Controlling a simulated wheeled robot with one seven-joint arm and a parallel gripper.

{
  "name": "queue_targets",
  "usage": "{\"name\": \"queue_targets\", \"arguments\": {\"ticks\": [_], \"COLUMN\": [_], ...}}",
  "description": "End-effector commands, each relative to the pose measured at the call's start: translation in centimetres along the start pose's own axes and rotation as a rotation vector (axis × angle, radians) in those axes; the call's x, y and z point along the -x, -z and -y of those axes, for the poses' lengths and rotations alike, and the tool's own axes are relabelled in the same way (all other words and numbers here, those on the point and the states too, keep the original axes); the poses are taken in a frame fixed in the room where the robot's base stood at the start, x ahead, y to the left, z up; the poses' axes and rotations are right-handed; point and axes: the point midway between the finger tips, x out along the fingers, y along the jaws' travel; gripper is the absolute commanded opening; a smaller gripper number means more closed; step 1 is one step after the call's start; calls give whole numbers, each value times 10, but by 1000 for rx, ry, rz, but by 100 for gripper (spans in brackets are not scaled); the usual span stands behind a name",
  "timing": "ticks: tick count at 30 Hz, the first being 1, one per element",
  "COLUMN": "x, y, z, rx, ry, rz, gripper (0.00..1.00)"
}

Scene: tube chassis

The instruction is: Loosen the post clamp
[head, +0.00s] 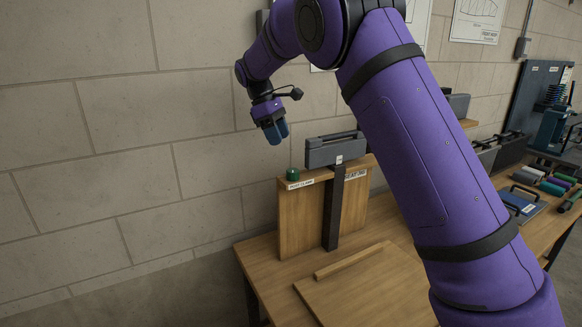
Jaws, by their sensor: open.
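A wooden stand (298,220) rises from the bench, with a white label (300,184) on its top edge that seems to read "post clamp". A green knob (293,174) sits on top of the stand just behind that label. A dark upright post (334,210) runs up the front of the stand. A grey box-like head (335,150) is at the top of the post. My gripper (275,133), with blue fingers pointing down, is open and empty. In the picture it is above and slightly left of the green knob, apart from it. My arm hides part of the bench to the right.
The wooden bench (262,262) has a raised board with a strip (350,260) in front of the stand. A block wall (120,140) stands behind. At right lie coloured rollers (553,187), a blue plate (520,204) and dark bins (500,150). Air left of the stand is free.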

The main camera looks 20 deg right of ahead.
Motion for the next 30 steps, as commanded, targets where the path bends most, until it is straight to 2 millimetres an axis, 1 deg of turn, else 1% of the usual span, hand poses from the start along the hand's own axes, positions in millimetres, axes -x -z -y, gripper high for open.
{"name": "queue_targets", "arguments": {"ticks": [5,12,18,24,30], "x": [-19,-62,-90,-104,-106], "y": [0,0,-1,-1,0], "z": [0,1,0,0,0], "rx": [1,-1,-2,-2,-2], "ry": [1,2,1,0,0], "rz": [2,2,1,0,-1], "gripper": [49,49,49,49,49]}}
